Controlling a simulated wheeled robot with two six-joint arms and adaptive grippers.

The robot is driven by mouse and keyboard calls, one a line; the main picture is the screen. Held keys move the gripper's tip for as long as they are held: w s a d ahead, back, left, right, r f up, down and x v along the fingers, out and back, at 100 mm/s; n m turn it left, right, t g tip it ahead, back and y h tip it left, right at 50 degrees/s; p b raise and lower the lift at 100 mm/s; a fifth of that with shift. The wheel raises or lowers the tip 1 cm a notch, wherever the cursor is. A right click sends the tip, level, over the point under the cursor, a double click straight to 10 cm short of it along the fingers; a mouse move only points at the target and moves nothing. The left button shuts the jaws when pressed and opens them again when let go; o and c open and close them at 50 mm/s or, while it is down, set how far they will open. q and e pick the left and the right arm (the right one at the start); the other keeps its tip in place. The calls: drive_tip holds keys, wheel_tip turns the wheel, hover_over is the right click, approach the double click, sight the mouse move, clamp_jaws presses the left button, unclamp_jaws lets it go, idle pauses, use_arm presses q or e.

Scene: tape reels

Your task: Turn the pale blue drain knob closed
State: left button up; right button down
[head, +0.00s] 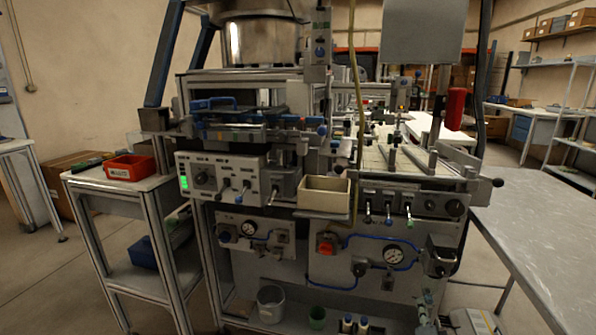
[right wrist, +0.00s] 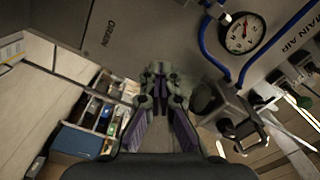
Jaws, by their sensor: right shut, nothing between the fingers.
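My right gripper (head: 425,298) is low at the right of the machine's lower panel in the head view, below the round gauge. In the right wrist view its grey-green fingers with purple pads (right wrist: 161,76) are closed together, with nothing between them. My left gripper is not in view.
A grey table (head: 540,235) is on the right. A grey bucket (head: 271,303) and small bottles (head: 348,323) stand below.

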use_arm(q)
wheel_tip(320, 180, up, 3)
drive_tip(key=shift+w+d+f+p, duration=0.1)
drive_tip(key=shift+p, duration=0.7)
use_arm(e)
drive_tip(key=f+v, duration=0.1)
drive_tip(key=v, duration=0.5)
drive_tip(key=shift+f, duration=0.15)
